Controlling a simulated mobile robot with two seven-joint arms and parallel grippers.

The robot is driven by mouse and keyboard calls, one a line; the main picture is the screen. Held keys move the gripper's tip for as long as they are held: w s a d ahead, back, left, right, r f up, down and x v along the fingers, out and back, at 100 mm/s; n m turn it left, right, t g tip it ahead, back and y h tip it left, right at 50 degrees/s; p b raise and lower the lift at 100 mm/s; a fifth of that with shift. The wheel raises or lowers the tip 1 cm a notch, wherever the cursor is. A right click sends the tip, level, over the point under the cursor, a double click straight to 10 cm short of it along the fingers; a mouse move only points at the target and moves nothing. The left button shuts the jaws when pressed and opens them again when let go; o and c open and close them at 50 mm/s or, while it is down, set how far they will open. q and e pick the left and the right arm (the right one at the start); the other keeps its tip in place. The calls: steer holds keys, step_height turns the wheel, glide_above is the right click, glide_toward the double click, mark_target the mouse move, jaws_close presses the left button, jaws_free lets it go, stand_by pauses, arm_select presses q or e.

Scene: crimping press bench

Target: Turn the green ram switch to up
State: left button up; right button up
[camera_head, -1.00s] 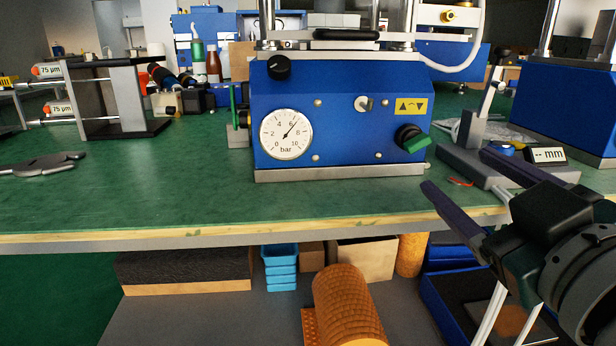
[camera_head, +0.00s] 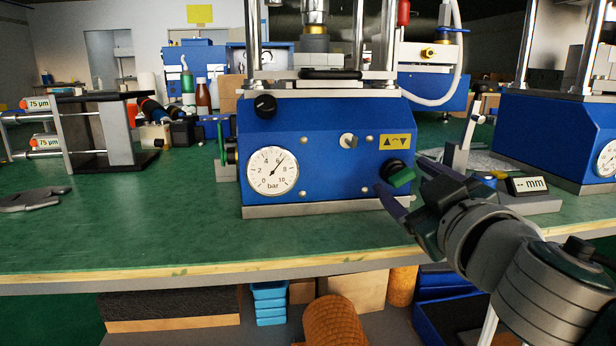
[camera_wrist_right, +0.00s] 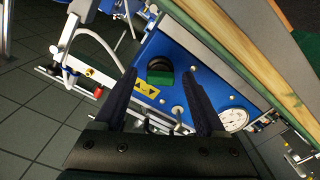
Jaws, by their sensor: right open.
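The green ram switch (camera_head: 401,176) is a green handle on a black round base, at the lower right of the blue press front (camera_head: 315,150). A yellow label with up and down arrows (camera_head: 395,142) sits just above it. The handle tilts down to the left in the head view. My right gripper (camera_head: 398,178) is open, its fingers pointing at the panel around the switch; I cannot tell whether they touch it. In the right wrist view, the switch (camera_wrist_right: 160,77) shows beyond and between the spread fingers (camera_wrist_right: 160,88). My left gripper is not in view.
A round pressure gauge (camera_head: 273,170), a black knob (camera_head: 265,106) and a small grey switch (camera_head: 348,141) are on the same panel. A height gauge with a "mm" display (camera_head: 527,186) stands right of the press, close to my right arm. The green bench (camera_head: 150,235) is clear in front.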

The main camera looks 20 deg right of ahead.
jaws_close()
stand_by(0.5)
steer(key=shift+n, duration=1.2)
steer(key=n, duration=0.3)
steer(key=shift+n+p, duration=0.3)
steer(key=shift+p, duration=0.1)
steer(key=n, duration=0.5)
steer(key=shift+n+p, duration=0.4)
steer(key=shift+n, duration=0.3)
